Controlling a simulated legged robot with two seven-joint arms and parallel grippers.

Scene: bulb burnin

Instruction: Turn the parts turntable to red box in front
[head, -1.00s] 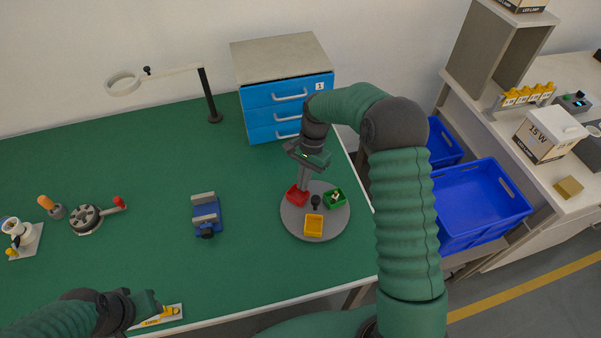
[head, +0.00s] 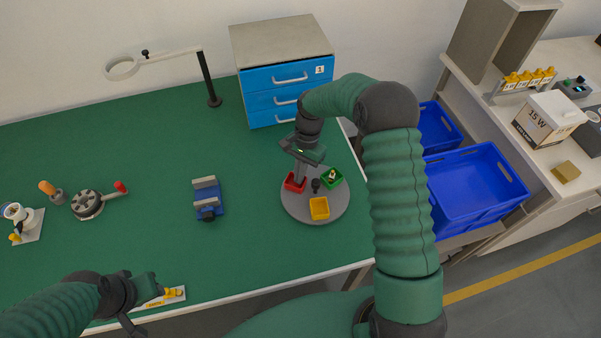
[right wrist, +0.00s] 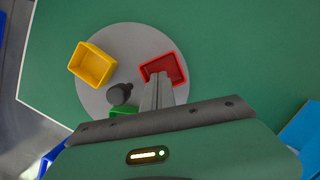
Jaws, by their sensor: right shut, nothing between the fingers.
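The parts turntable (head: 300,208) is a round grey disc on the green table, with a dark centre knob (head: 316,185). It carries a red box (head: 292,184) at the back left, a green box (head: 332,177) at the back right and a yellow box (head: 319,208) in front. My right gripper (head: 298,178) is shut and empty, pointing down at the red box. In the right wrist view its fingers (right wrist: 158,92) overlap the red box (right wrist: 168,66); contact is unclear. The green box is mostly hidden there. My left gripper (head: 155,292) is at the front table edge; its fingers are unclear.
A blue drawer cabinet (head: 285,88) stands behind the turntable. A blue vise (head: 207,197) lies to its left, with open table between. A magnifier lamp (head: 208,80) stands at the back. Blue bins (head: 470,190) are at the right. A small panel (head: 172,297) lies by my left gripper.

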